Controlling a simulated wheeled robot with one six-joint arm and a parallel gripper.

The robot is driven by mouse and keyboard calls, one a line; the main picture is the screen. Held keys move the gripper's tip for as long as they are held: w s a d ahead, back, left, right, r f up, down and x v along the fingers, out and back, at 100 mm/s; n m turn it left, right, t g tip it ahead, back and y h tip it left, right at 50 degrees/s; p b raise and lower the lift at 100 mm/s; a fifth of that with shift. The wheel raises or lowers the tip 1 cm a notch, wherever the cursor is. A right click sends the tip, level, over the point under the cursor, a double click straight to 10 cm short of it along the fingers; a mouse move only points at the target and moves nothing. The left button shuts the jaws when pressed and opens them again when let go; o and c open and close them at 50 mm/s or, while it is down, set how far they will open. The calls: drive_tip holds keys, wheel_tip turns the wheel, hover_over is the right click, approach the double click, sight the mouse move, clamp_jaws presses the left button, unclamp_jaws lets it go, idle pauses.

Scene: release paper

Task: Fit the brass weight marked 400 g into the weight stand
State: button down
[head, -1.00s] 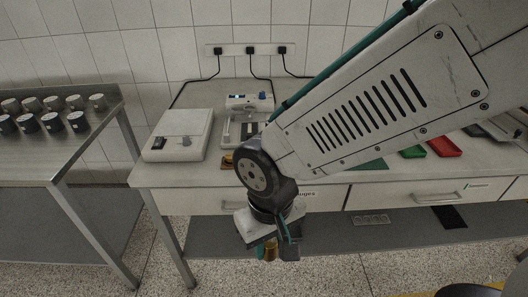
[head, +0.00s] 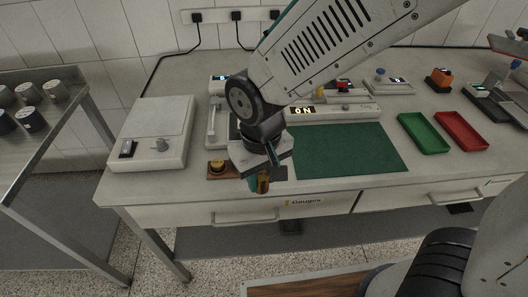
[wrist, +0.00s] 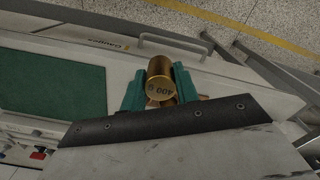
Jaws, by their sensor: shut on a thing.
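My gripper (head: 260,182) has teal fingers and is shut on a brass cylinder weight (head: 263,184) near the bench's front edge. The right part of the stand is hidden by my gripper. In the wrist view a little brass-coloured material shows behind the held weight, mostly covered.
A green mat (head: 345,150) lies right of my gripper, with a green tray (head: 424,133) and a red tray (head: 462,131) beyond it. A white scale-like box (head: 153,135) stands at the left. A display device reading "ON" (head: 330,111) is behind the mat. Drawers line the bench front.

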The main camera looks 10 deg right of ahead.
drive_tip(key=w, duration=0.3)
drive_tip(key=w+d, duration=0.1)
drive_tip(key=w, duration=0.3)
drive_tip(key=w+f, duration=0.1)
drive_tip(key=w, duration=0.2)
drive_tip(key=shift+w+d, duration=0.2)
drive_tip(key=shift+d, duration=0.2)
drive_tip(key=shift+f, duration=1.8)
drive_tip(key=c, duration=1.1)
unclamp_jaws()
drive_tip(key=shift+o, duration=0.2)
wheel_tip(320, 180, up, 12)
drive_tip(key=s+d+r+m, duration=0.1)
drive_tip(key=s+d+r, duration=0.2)
drive_tip(key=d, duration=0.3)
drive_tip(key=s+d+r+m, duration=0.1)
drive_tip(key=s+d+r, duration=0.3)
drive_tip(key=d, duration=0.2)
drive_tip(key=s+d+m+t, duration=0.1)
drive_tip(key=s+d+m, duration=0.2)
drive_tip(key=s+d, duration=0.5)
drive_tip(key=shift+s+d+r, duration=0.3)
drive_tip(key=shift+s+d, duration=0.1)
drive_tip(key=shift+s, duration=1.8)
